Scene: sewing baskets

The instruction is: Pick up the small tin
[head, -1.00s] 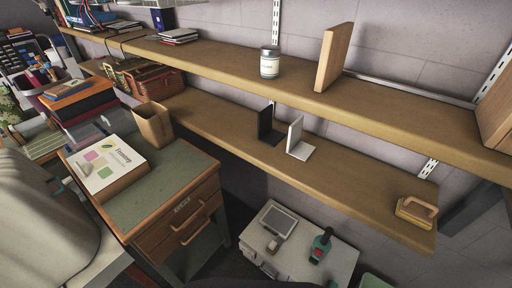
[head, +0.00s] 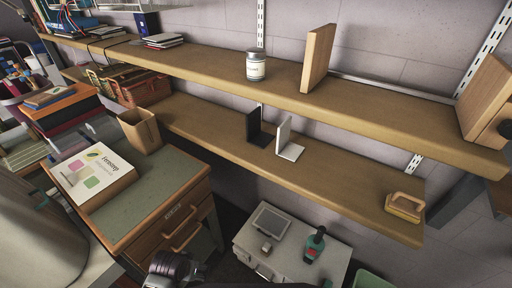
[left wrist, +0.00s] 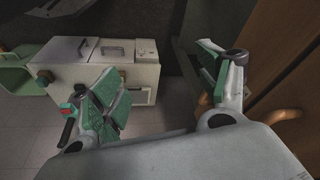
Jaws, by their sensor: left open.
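The small tin (head: 255,66), pale with a metal lid and a printed label, stands upright on the upper wooden shelf (head: 180,57) in the head view. Nothing touches it. My left arm's dark end shows at the bottom edge of the head view, well below and in front of the shelves, far from the tin. In the left wrist view my left gripper (left wrist: 155,75) is open, its green-padded fingers spread with nothing between them. The tin is not in the left wrist view. My right gripper is not in view.
A wooden board (head: 317,60) stands right of the tin. Black (head: 256,129) and white (head: 289,139) bookends and a wooden-handled block (head: 405,206) are on the lower shelf. A drawer desk (head: 150,200) and a white cabinet (head: 285,245) stand below. The shelf around the tin is clear.

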